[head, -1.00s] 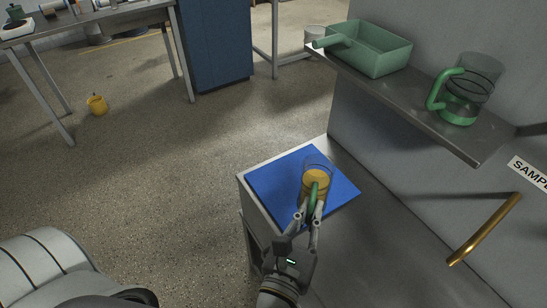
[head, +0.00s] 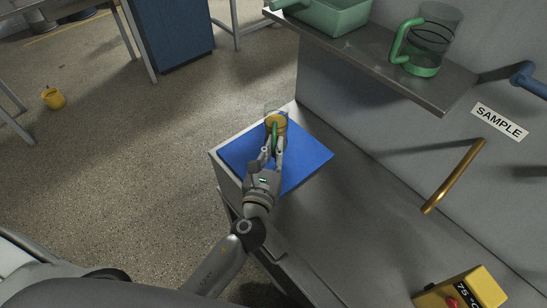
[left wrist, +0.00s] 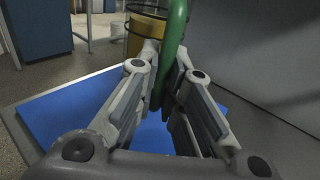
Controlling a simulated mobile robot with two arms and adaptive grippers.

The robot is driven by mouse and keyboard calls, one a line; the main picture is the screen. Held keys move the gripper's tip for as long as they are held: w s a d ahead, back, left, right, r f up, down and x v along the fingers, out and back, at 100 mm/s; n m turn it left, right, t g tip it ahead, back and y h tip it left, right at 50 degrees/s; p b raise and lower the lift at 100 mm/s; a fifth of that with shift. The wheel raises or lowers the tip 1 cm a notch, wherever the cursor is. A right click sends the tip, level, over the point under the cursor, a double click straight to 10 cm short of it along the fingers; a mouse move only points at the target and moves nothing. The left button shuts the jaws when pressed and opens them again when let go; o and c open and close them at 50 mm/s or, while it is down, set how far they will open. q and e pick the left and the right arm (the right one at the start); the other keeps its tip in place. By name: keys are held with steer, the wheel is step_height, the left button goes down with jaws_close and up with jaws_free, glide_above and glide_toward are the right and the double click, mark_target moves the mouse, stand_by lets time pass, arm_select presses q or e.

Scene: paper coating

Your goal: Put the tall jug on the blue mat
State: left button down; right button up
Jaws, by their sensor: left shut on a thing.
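The tall jug (head: 276,121) is clear, with amber contents and a green handle. My left gripper (head: 273,150) is shut on that handle. In the left wrist view the green handle (left wrist: 174,40) stands between the fingers (left wrist: 160,95), with the amber part of the jug (left wrist: 146,28) behind. The blue mat (head: 305,160) lies on the grey bench corner. The jug shows over the mat's far part, roughly upright. Its base is hidden by the gripper, so I cannot tell whether it touches the mat. My right gripper is out of view.
Above the bench, a shelf (head: 440,92) holds a second clear jug with a green handle (head: 425,70) and a green tray (head: 335,17). A brass bar (head: 454,176) and a yellow box (head: 462,292) are at the right. The bench right of the mat is clear.

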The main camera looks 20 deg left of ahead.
arm_select(q)
steer(key=f, duration=0.1)
steer(key=f+b, duration=0.1)
steer(key=f, duration=0.1)
steer(key=shift+w+a+f+b, duration=0.15)
steer(key=shift+w+f+b, duration=0.2)
steer(key=shift+b, duration=0.05)
steer(key=shift+f, duration=0.1)
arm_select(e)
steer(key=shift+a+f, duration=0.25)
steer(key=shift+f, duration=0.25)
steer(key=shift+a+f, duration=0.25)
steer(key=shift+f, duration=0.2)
arm_select(q)
steer(key=shift+f, duration=0.15)
steer(key=c, duration=1.5)
jaws_free()
steer(key=shift+c, duration=0.2)
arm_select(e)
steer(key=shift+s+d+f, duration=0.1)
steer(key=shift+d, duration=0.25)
